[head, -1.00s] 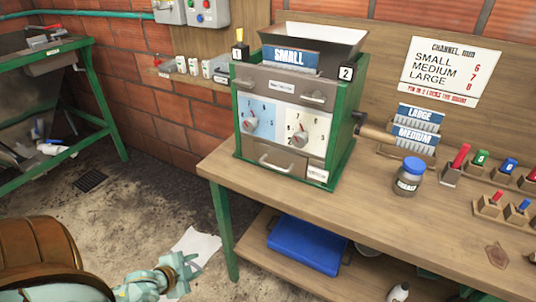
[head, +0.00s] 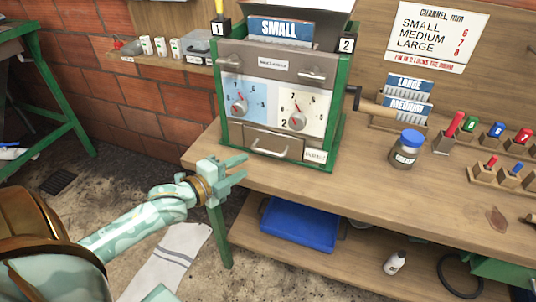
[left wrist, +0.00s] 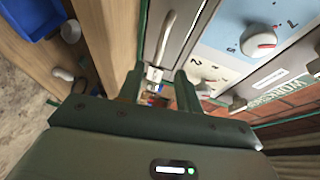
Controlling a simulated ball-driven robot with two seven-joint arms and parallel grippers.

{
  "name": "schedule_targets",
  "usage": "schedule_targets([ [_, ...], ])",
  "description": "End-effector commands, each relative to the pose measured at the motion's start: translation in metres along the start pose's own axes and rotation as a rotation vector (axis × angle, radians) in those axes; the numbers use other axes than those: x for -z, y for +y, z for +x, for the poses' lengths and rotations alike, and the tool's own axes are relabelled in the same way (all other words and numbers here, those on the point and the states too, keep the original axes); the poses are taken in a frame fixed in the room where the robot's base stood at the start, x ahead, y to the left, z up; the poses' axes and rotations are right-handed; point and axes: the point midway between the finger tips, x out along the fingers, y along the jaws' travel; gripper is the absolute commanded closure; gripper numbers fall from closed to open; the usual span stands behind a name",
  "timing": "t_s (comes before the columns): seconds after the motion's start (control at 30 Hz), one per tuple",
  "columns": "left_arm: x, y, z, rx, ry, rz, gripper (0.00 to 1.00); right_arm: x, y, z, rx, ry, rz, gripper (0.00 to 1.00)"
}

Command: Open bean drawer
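The green-framed machine (head: 224,105) stands on the wooden bench. Low on its front is a grey-brown drawer (head: 272,137) with a bar handle (head: 270,153); the drawer sits flush and shut. My left gripper (head: 242,170) is open and empty, in front of the bench edge, below and left of the handle. In the left wrist view its two fingers (left wrist: 160,88) stand apart, and the light bar handle (left wrist: 165,38) lies beyond them, with no contact visible. The right gripper is not in view.
Two dials, a blue-backed one (head: 239,106) and a white-backed one (head: 297,120), sit above the drawer. A blue-lidded jar (head: 407,150) stands to the right on the bench (head: 350,180). A blue tray (head: 300,222) lies on the lower shelf. The floor left of the bench is mostly open.

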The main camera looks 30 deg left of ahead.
Motion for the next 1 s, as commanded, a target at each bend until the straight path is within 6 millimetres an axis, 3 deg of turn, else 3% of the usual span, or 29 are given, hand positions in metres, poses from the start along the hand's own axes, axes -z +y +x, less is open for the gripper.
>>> schedule_targets([
  [0.2, 0.0, 0.003, 0.059, 0.002, 0.0, -0.002, 0.65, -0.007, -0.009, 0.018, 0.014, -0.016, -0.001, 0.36],
  [0.4, -0.001, 0.003, 0.094, 0.0, -0.001, -0.004, 0.65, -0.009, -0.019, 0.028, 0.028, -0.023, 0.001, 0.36],
  [0.6, 0.0, 0.002, 0.107, -0.002, 0.0, -0.003, 0.65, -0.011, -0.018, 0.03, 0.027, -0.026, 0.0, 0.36],
  [0.87, 0.0, 0.001, 0.108, -0.001, 0.0, -0.002, 0.65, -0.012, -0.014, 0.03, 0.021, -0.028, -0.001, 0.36],
  [1.0, 0.0, 0.001, 0.108, -0.001, 0.0, -0.002, 1.0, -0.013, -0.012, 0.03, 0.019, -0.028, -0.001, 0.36],
])
